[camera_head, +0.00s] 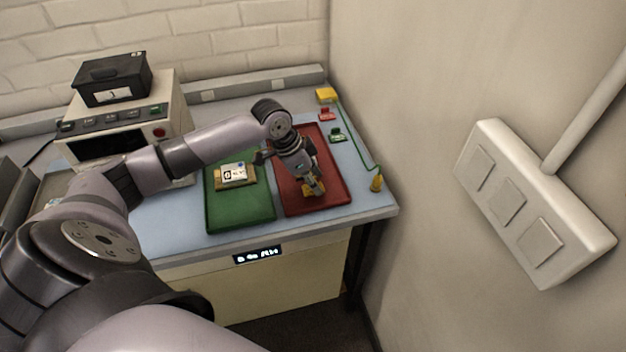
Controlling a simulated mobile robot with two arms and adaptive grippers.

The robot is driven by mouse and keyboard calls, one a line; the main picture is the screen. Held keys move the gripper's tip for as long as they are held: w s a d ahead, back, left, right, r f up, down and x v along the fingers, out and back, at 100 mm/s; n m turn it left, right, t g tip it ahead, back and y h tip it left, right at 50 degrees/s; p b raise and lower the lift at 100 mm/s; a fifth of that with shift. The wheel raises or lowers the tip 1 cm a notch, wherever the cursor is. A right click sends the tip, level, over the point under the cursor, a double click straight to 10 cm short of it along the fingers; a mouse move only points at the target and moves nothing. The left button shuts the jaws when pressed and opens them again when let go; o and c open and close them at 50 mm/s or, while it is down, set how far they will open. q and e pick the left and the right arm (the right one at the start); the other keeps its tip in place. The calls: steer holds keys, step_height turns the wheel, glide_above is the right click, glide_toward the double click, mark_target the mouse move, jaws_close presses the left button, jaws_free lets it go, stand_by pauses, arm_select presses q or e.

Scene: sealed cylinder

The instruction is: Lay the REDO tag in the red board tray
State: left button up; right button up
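The red board tray (332,178) lies on the right part of the blue bench mat. My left gripper (313,188) points down over its near half. Something small and yellow-tan shows at its fingertips; I cannot tell whether it is held or lies in the tray, nor whether the fingers are open or shut. A small red tag-like piece (327,115) lies behind the tray's far right corner. A similar green piece (337,135) lies just nearer. Their lettering is too small to read, so I cannot confirm which is the REDO tag. My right gripper is out of view.
A green tray (240,212) holds a board with a white label (234,172), left of the red tray. A yellow block (326,95) and a green cord to a yellow plug (377,183) line the right side. A bench instrument (130,115) carries a black box (112,78).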

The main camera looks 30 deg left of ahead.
arm_select(q)
steer(key=shift+f, duration=0.6)
steer(key=o, duration=0.5)
steer(key=shift+f, duration=0.1)
steer(key=shift+o, duration=0.3)
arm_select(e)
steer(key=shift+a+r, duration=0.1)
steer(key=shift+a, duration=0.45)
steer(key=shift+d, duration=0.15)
arm_select(q)
steer(key=shift+r, duration=0.3)
steer(key=b+v, duration=0.1)
steer(key=v, duration=1)
steer(key=shift+s+a+r+b, duration=0.15)
steer(key=shift+a+r+b, duration=0.05)
steer(key=shift+r+b, duration=0.15)
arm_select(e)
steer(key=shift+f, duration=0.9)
